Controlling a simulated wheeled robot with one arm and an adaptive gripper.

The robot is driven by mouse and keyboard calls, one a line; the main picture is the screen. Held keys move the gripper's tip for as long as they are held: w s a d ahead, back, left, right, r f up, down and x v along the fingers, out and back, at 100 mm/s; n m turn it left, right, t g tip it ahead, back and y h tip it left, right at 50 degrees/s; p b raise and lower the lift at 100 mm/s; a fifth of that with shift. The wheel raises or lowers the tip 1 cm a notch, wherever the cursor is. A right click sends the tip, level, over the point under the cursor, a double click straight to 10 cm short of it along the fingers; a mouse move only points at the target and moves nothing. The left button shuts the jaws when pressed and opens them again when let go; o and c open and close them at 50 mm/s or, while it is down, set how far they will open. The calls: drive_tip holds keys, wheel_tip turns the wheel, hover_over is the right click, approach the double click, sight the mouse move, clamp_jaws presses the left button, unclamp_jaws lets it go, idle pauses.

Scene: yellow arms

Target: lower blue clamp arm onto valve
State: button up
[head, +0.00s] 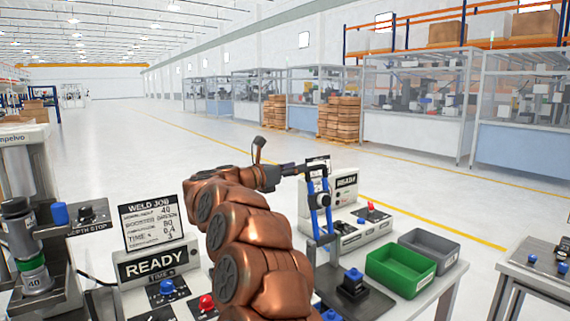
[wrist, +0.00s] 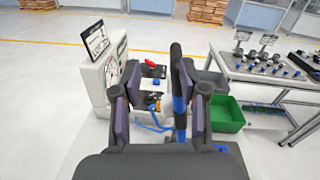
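The blue clamp arm (head: 328,220) stands raised, close to upright, on the bench in the head view. In the wrist view, its dark bar with blue sides (wrist: 179,118) rises between my fingers, close to the right one; I cannot tell whether they touch. My gripper (wrist: 157,97) is open, with a wide gap between the fingers. In the head view, my gripper (head: 294,169) is at the height of the clamp's upper end. A small brass-coloured part (wrist: 156,104), possibly the valve, shows between the fingers, low behind them. The valve is not clear in the head view.
A green bin (head: 401,271) and a grey bin (head: 429,250) stand right of the clamp. A black block with a blue button (head: 353,284) is in front. A weld-job sign (head: 151,222) stands at left.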

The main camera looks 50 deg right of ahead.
sight(314, 168)
drive_tip(key=shift+w+a+r+n+t+h, duration=0.2)
drive_tip(key=shift+w+a+r+n+t, duration=0.2)
drive_tip(key=shift+w+r+n+t, duration=0.3)
drive_tip(key=shift+w+a+r+n+t+h, duration=0.2)
drive_tip(key=shift+w+a+r+n+t, duration=0.25)
drive_tip(key=shift+w+t, duration=0.3)
drive_tip(key=shift+d+f, duration=0.1)
drive_tip(key=shift+d, duration=0.05)
drive_tip(key=s+d+f+m+g+p, duration=0.1)
drive_tip(key=s+d+p, duration=0.1)
drive_tip(key=s+d+m+g+p, duration=0.1)
drive_tip(key=s+d+p, duration=0.1)
drive_tip(key=s+d+f+m+g+y+p, duration=0.1)
drive_tip(key=s+d+m+g+p, duration=0.1)
drive_tip(key=shift+s+d+f, duration=0.2)
drive_tip(key=shift+d+f, duration=0.1)
drive_tip(key=shift+d, duration=0.1)
drive_tip(key=shift+d+f, duration=0.15)
drive_tip(key=shift+d, duration=0.4)
drive_tip(key=shift+c, duration=0.2)
clamp_jaws()
